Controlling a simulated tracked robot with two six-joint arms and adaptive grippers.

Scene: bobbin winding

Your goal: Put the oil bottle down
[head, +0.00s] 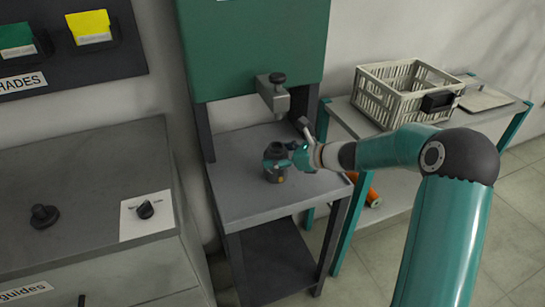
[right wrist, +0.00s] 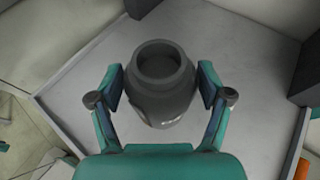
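The oil bottle (right wrist: 160,88) is a dark grey, squat bottle with a round open-looking top. In the head view it (head: 275,173) is upright over the grey top of the small stand (head: 240,202), at or very close to the surface; I cannot tell whether its base touches. My right gripper (right wrist: 160,92) has one teal finger on each side of the bottle, close against its wall. It also shows in the head view (head: 279,160), where it hides part of the bottle. My left gripper is not in view.
A grey metal arm with a knob (head: 273,92) juts from the green panel (head: 257,45) above the stand. A cream crate (head: 385,97) stands on the right bench, with orange spools (head: 371,197) below. A grey cabinet (head: 85,190) is at left. The stand's front is clear.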

